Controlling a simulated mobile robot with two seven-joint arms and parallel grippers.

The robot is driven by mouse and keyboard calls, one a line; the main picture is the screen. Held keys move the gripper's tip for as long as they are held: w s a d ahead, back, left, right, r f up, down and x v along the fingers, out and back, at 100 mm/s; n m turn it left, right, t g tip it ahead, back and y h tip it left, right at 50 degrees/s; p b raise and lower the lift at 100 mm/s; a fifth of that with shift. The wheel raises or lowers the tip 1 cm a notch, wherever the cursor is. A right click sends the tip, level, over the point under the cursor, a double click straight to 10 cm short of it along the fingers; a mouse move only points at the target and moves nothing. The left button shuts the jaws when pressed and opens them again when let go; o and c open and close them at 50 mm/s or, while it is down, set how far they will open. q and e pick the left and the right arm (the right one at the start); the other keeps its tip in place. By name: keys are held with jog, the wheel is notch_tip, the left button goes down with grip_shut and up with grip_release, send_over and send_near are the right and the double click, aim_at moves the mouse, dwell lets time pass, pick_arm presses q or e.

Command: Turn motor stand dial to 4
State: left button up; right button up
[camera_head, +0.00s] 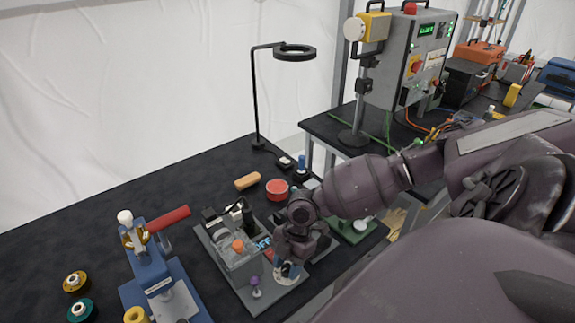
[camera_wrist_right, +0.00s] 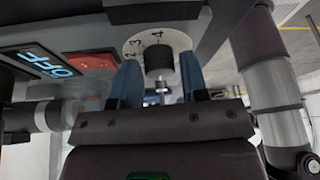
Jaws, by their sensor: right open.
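The motor stand (camera_head: 238,262) is a grey unit on the dark table, with an orange knob on top and a blue OFF display, which also shows in the right wrist view (camera_wrist_right: 45,62). Its dial (camera_wrist_right: 158,58) is a dark round knob on a white disc with printed numbers; 4 is at the top and 3 is left of it. The knob's setting cannot be told. My right gripper (camera_wrist_right: 160,72) is open, its blue fingers on either side of the knob; contact cannot be told. In the head view this gripper (camera_head: 288,262) partly covers the dial. My left gripper is not in view.
A blue press with a red handle (camera_head: 168,218) stands to the left. A red round tin (camera_head: 277,188), an orange-brown block (camera_head: 247,181) and a ring lamp (camera_head: 295,53) are behind the stand. A grey control box (camera_head: 405,65) is on another table. The table's back left is clear.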

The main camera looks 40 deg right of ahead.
jog(key=c, duration=0.6)
jog(key=shift+c, duration=0.2)
